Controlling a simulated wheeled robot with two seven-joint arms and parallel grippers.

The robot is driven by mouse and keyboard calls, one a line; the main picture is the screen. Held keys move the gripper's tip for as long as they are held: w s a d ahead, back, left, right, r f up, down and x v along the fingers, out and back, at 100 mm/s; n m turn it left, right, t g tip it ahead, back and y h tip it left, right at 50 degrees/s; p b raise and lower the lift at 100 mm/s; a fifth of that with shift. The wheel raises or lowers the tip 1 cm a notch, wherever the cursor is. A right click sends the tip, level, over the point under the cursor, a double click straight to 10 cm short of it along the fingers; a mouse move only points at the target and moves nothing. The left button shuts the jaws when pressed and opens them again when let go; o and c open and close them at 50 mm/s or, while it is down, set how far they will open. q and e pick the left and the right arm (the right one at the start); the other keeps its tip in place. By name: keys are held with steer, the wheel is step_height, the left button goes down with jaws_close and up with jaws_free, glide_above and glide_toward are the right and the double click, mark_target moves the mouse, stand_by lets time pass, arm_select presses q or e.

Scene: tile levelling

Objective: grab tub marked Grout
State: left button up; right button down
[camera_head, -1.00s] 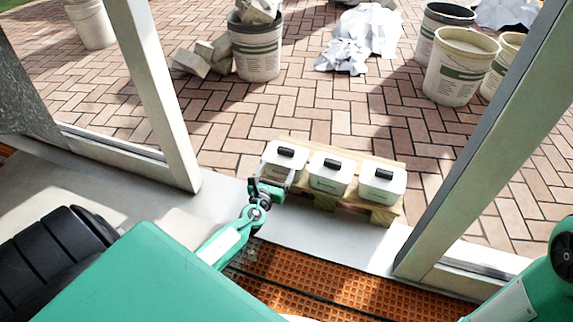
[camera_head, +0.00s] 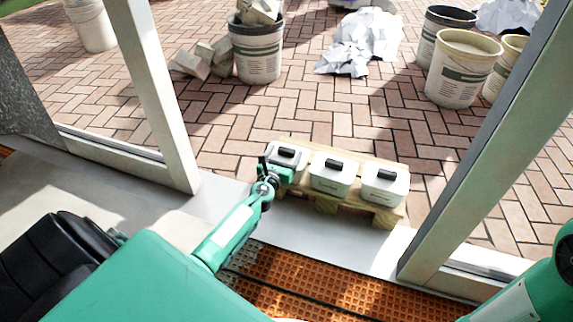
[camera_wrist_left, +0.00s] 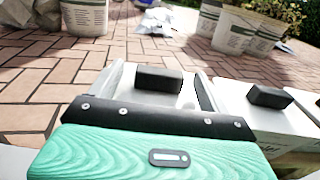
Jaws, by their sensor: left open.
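Three white lidded tubs with black handles stand in a row on a small wooden pallet (camera_head: 388,217): the left tub (camera_head: 300,163), the middle tub (camera_head: 330,181) and the right tub (camera_head: 384,189). Their markings are too small or hidden to read, so I cannot tell which says Grout. My left gripper (camera_head: 280,163) is open at the left tub and hides part of it. In the left wrist view, its fingers stand on either side of the left tub's black handle (camera_wrist_left: 159,79); contact cannot be told. My right gripper is out of view.
Door frame posts rise at left (camera_head: 150,95) and right (camera_head: 490,140) of the opening. An orange grid mat (camera_head: 330,285) lies inside the sill. Outside on the brick paving stand a bucket of rubble (camera_head: 257,55), an open bucket (camera_head: 462,70) and crumpled white sheeting (camera_head: 365,40).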

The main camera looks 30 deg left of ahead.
arm_select(q)
steer(key=shift+c, duration=0.4)
steer(key=c, duration=1.4)
steer(key=shift+r, duration=0.1)
jaws_close()
steer(key=shift+r, duration=0.15)
